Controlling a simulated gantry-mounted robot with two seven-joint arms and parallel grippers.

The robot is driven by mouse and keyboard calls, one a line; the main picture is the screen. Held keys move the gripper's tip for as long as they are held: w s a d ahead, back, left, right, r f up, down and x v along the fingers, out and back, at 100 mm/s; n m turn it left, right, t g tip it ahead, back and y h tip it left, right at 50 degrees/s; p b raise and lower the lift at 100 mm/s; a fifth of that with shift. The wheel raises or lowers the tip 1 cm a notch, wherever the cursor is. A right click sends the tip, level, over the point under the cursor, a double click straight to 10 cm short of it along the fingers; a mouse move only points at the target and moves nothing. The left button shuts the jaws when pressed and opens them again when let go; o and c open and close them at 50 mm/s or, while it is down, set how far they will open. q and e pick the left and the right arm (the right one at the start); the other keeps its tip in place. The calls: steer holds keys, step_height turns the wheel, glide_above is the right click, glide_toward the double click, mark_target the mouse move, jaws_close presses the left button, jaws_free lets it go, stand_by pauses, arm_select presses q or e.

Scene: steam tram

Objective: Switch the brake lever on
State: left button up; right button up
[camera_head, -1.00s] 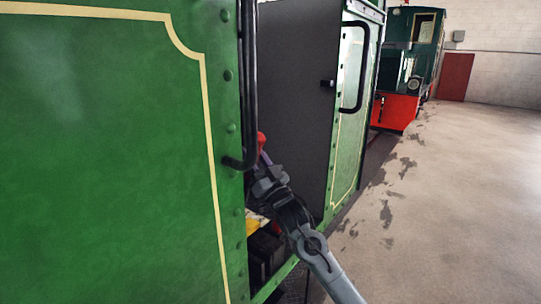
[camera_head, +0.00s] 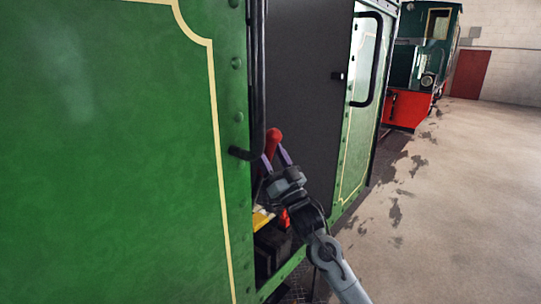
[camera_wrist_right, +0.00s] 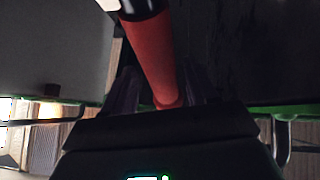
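The brake lever's red handle (camera_head: 273,142) rises in the tram's doorway, beside the black handrail. My right gripper (camera_head: 276,157) reaches into the doorway from the lower right. Its two purple fingers stand apart, one on each side of the red handle. In the right wrist view the red handle (camera_wrist_right: 152,58), with a black and white end at the top, runs down between the fingers (camera_wrist_right: 160,92). A gap shows beside the left finger, so the fingers do not look closed on it. The lever's lower part is hidden behind my gripper. My left gripper is not in view.
The green cab side panel (camera_head: 110,150) fills the left, with a black handrail (camera_head: 257,80) at its edge. A grey inner wall (camera_head: 305,90) and an open green door (camera_head: 358,130) stand to the right. Dark boxes lie low inside. The floor (camera_head: 460,200) at right is clear.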

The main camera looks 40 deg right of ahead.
steer(key=shift+w, duration=0.1)
steer(key=v, duration=1.1)
stand_by(0.4)
